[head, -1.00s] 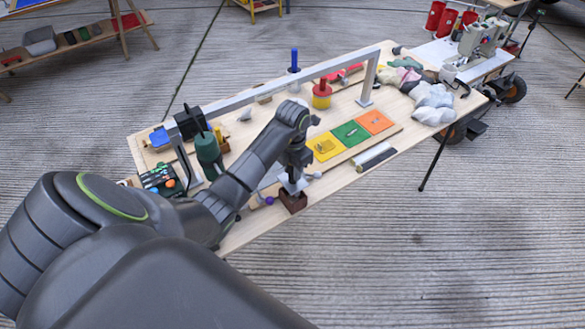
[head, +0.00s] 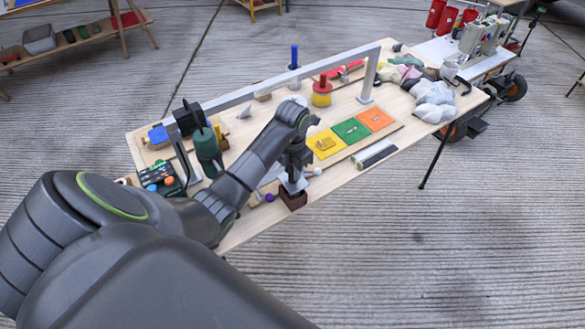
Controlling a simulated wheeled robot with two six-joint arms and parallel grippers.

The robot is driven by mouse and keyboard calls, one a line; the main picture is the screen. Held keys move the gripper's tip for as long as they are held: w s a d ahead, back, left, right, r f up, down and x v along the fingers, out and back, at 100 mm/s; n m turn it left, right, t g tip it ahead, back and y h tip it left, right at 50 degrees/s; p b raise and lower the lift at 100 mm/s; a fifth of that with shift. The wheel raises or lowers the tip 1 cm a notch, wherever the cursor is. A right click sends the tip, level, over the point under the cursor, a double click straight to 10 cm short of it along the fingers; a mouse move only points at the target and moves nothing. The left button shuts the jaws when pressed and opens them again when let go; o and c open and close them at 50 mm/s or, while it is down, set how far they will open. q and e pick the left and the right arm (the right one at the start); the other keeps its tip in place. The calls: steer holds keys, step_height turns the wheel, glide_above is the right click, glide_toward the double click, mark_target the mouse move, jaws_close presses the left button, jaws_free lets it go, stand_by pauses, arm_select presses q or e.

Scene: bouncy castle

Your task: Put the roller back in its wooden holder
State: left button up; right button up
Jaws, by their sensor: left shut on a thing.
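My left gripper (head: 293,184) comes in from the left and points down at the near edge of the wooden table (head: 240,232). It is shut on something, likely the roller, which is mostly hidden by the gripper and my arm. A small dark brown wooden block (head: 293,200), which looks like the holder, stands directly below the fingers. I cannot tell whether the held thing touches it or sits in it. My right gripper is not in view.
A purple ball (head: 269,198) and a white ball (head: 317,171) lie beside the gripper. A dark and silver bar (head: 375,154) and coloured squares (head: 350,130) lie to the right. A grey metal frame (head: 270,87) spans the table. A green bottle-like object (head: 208,150) stands left.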

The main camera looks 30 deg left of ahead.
mark_target(292, 177)
arm_select(q)
steer(key=shift+f+b, duration=0.85)
steer(key=shift+f, duration=0.2)
steer(key=shift+f, duration=0.2)
steer(key=shift+f+b, duration=0.55)
steer(key=shift+b, duration=0.05)
steer(key=shift+f, duration=0.1)
steer(key=o, duration=1.7)
